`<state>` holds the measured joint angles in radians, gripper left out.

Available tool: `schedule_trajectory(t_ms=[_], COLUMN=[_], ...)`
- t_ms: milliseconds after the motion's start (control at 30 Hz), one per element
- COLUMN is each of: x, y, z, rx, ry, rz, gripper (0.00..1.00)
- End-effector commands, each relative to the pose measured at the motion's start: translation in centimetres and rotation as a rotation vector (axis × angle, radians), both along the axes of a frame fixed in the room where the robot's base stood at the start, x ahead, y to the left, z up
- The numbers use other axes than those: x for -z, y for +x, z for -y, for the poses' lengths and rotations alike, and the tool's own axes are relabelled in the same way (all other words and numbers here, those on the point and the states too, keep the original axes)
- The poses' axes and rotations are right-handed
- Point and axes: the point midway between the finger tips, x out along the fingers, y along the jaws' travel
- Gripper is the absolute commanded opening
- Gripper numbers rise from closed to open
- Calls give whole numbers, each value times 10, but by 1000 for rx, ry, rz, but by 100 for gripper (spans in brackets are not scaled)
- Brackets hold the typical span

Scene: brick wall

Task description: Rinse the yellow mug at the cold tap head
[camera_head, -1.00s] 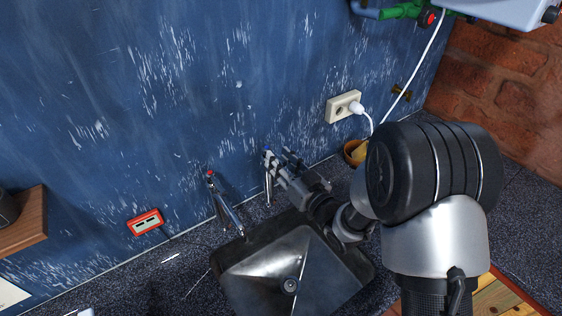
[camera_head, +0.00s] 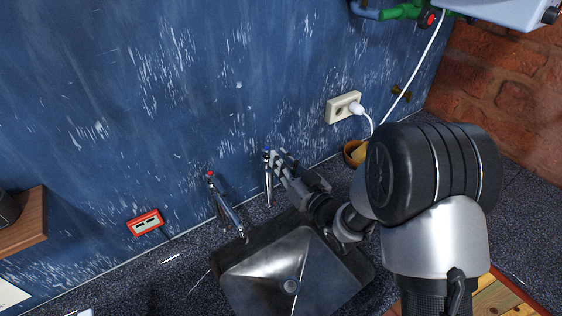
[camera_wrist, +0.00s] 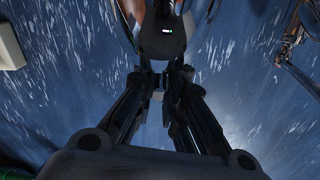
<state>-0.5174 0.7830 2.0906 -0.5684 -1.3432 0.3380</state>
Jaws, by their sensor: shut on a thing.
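The cold tap (camera_head: 268,188), with a blue mark at its top, stands at the back of the sink near the wall. My gripper (camera_head: 274,160) is at the head of this tap, with its fingers drawn together on it. In the wrist view my gripper (camera_wrist: 160,78) has its two fingers converging at the tap head (camera_wrist: 162,38), whose shiny body fills the top middle. The exact contact is hard to see. I cannot clearly make out a yellow mug; a brownish-yellow round vessel (camera_head: 349,151) stands at the wall, partly hidden by my arm.
The dark sink (camera_head: 262,272) lies below my gripper. A red-marked tap (camera_head: 226,212) stands to its left. A socket with a white plug (camera_head: 343,106) is on the wall. A red-framed box (camera_head: 145,222) and a wooden shelf (camera_head: 30,232) are at the left.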

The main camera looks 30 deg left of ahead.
Motion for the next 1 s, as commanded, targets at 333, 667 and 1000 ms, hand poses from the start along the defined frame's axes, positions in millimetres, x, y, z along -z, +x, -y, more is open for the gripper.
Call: schedule_trajectory(t_ms=[333, 667, 1000], x=[0, -1, -2], y=[2, 16, 19], z=[1, 6, 6], rx=[-9, -196, -284], ry=[2, 3, 2], rz=[1, 6, 2], gripper=[0, 0, 0])
